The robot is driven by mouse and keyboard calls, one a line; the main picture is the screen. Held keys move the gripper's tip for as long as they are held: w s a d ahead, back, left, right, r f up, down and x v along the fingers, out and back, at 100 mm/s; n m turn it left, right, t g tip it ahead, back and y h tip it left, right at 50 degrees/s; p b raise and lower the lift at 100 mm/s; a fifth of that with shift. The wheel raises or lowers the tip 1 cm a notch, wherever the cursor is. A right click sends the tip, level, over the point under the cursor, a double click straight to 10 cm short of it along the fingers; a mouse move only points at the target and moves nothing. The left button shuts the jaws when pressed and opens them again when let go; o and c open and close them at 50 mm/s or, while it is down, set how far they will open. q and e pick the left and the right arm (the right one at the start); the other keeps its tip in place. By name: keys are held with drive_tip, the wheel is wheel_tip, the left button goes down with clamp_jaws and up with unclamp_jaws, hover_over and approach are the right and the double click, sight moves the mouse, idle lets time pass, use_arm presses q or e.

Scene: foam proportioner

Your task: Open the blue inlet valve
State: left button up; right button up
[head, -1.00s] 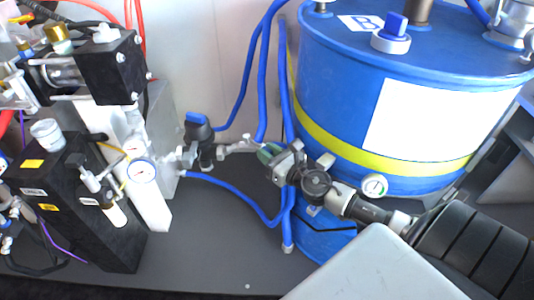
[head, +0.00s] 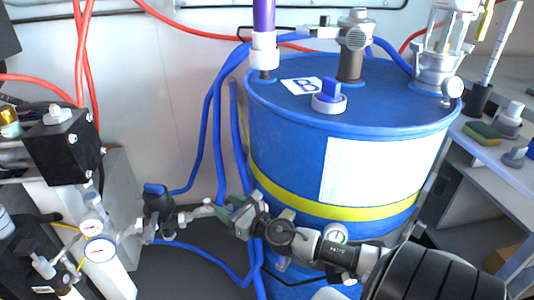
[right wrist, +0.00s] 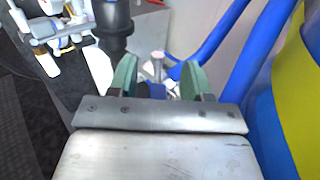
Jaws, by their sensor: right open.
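A dark valve with a blue top (head: 155,190) stands on the metal pipe line left of the blue drum. A dark cylindrical body (right wrist: 113,25), likely this valve, shows at the top of the right wrist view. My right gripper (head: 232,212) reaches in from the lower right, in front of the drum, and sits to the right of the valve. Its green finger pads are apart in the right wrist view (right wrist: 158,80). A small metal stem and something blue show between or behind them; I cannot tell whether they touch. My left gripper is not in view.
The blue drum (head: 290,150) with a yellow band stands close behind my right gripper. Blue hoses (head: 213,125) run down between the drum and the wall. Gauges (head: 100,249) and black blocks stand at the left. A shelf (head: 470,205) is at the right.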

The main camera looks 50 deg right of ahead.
use_arm(q)
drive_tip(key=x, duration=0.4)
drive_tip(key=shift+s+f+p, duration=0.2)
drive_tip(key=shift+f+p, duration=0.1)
drive_tip(key=shift+p, duration=0.1)
use_arm(e)
drive_tip(key=s+d+r, duration=0.5)
drive_tip(key=s+r, duration=0.2)
drive_tip(key=s, duration=0.3)
drive_tip(key=shift+s+r, duration=0.25)
